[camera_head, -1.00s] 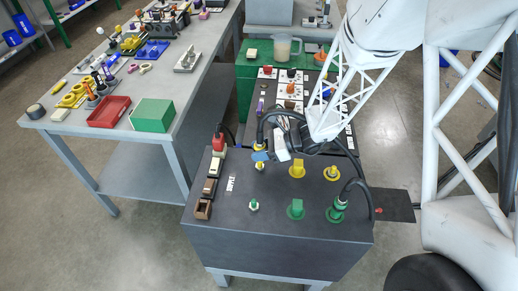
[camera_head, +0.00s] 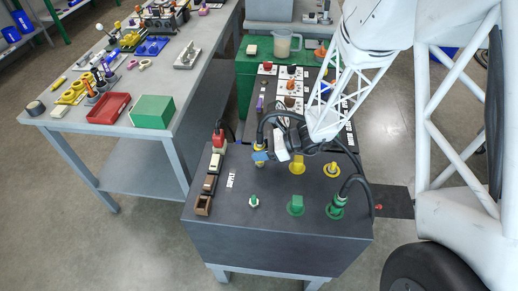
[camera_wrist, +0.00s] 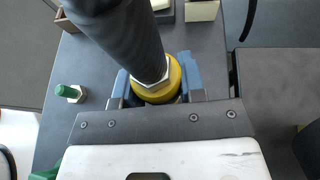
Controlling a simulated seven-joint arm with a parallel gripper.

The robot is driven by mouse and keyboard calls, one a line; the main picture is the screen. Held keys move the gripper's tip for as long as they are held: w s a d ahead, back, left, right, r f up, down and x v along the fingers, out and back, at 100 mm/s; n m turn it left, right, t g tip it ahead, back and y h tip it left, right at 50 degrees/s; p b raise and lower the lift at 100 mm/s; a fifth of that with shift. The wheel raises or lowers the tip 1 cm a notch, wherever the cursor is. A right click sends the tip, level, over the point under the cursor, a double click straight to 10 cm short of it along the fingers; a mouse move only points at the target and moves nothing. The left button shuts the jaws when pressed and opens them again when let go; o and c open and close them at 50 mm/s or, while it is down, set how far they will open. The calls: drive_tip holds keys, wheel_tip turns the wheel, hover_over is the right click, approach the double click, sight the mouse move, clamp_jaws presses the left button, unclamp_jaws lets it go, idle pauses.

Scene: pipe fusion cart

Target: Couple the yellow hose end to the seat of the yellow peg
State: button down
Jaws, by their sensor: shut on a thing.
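My gripper (camera_head: 260,157), with blue fingertips, is shut on the yellow hose end (camera_wrist: 163,83), a yellow collar with a metal hex nut on a thick black hose (camera_wrist: 130,35). In the head view the yellow hose end (camera_head: 258,162) points down at the spot of the left yellow peg on the dark cart top. The hose end and my fingers hide that peg and its seat. I cannot tell how deep the hose end sits on it. Another yellow peg in a yellow ring (camera_head: 332,170) stands bare at the right.
A green peg on a pale hex base (camera_head: 253,201) stands in front of my gripper. A yellow block (camera_head: 297,168), a green block (camera_head: 296,206) and a green hose end (camera_head: 336,208) are to the right. Brown and white blocks (camera_head: 209,183) line the left edge.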

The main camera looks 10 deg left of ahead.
drive_tip(key=shift+f, duration=0.75)
drive_tip(key=c, duration=0.6)
unclamp_jaws()
drive_tip(key=shift+v, duration=3.95)
drive_tip(key=shift+s+d+r+n, duration=0.15)
drive_tip(key=shift+s+r+n, duration=0.2)
drive_tip(key=shift+r, duration=0.25)
drive_tip(key=s+d+r+n+t+h, duration=0.1)
drive_tip(key=s+d+r+n+h, duration=0.3)
drive_tip(key=s+d+r+n, duration=0.1)
drive_tip(key=s+d+r+n+t+h, duration=0.1)
drive_tip(key=s+d+r+n+h, duration=0.4)
drive_tip(key=s+r, duration=0.5)
drive_tip(key=s+d+r+n+t+h, duration=0.2)
drive_tip(key=s+d+r+n+h, duration=0.2)
drive_tip(key=s+d+r, duration=0.3)
drive_tip(key=shift+s+d+r+n+h, duration=0.15)
drive_tip(key=shift+d+r+n, duration=0.15)
drive_tip(key=shift+r+n, duration=0.15)
drive_tip(key=shift+s+d+r+n+h, duration=0.2)
drive_tip(key=shift+d+r+n, duration=0.1)
drive_tip(key=shift+r+n, duration=0.15)
drive_tip(key=shift+r, duration=0.1)
